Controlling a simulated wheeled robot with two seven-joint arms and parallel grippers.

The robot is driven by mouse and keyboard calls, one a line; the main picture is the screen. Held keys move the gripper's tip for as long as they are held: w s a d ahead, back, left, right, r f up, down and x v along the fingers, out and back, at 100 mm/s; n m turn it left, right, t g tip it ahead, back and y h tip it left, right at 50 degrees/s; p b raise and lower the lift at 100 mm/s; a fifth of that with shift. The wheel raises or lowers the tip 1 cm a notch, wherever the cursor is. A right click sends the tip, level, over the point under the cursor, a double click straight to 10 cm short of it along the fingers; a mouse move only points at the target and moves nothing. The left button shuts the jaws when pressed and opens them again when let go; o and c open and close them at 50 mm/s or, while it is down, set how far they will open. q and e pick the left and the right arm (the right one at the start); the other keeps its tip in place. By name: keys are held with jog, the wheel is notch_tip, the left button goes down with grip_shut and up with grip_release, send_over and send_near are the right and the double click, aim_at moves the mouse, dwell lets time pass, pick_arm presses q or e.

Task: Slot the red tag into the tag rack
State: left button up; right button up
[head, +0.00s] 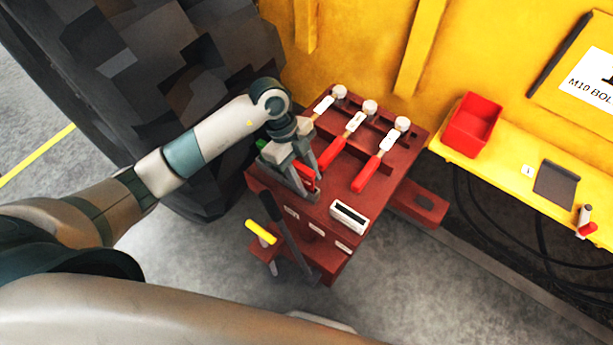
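My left gripper (306,178) points down over the left part of a dark red stand. A red piece (304,171), which looks like the red tag, shows between its fingers. The view is too small to tell whether the fingers touch it. A bit of green (261,145) shows behind the gripper. My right gripper is out of view.
Black and yellow levers (261,232) rise in front. A red bin (471,125) stands on the yellow ledge (508,166) at right.

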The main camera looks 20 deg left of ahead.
pick_arm(q)
jog(key=shift+r, duration=0.1)
jog(key=p+v, duration=1.3)
jog(key=v, duration=0.4)
jog(key=shift+w+a+r, duration=0.1)
notch_tip(320, 180, up, 7)
jog(key=p, duration=0.4)
dwell(0.6)
dwell(0.5)
